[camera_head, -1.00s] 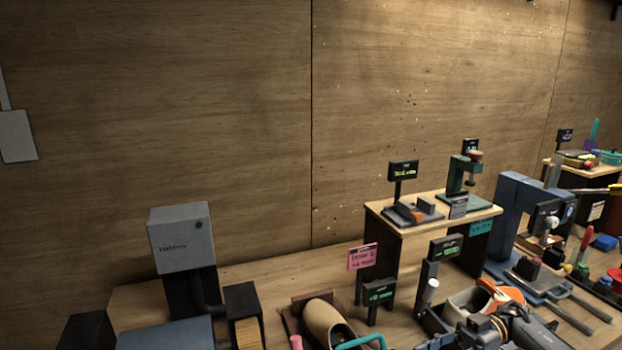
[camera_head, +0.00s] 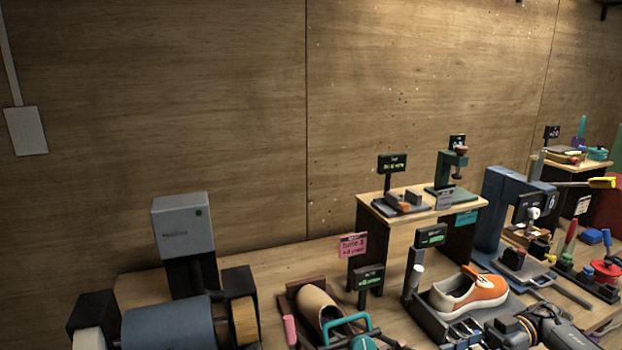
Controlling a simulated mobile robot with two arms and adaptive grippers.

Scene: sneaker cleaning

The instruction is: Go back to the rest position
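My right gripper (camera_head: 512,330) and its grey and black wrist show at the bottom right edge. Its fingers are small, dark and partly cut off, so I cannot tell whether they are open or shut. It is beside the dark tray (camera_head: 432,318), to the right of and nearer than an orange and white sneaker (camera_head: 470,293). The sneaker rests in the tray and looks clear of the gripper. My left gripper is not in view.
A beige shoe form (camera_head: 316,305) and a teal handle (camera_head: 352,322) stand at bottom centre. A blue roller machine (camera_head: 168,325) is at bottom left. A small raised stand (camera_head: 420,214) and a blue press (camera_head: 497,200) are behind. The wooden wall (camera_head: 180,90) closes the back.

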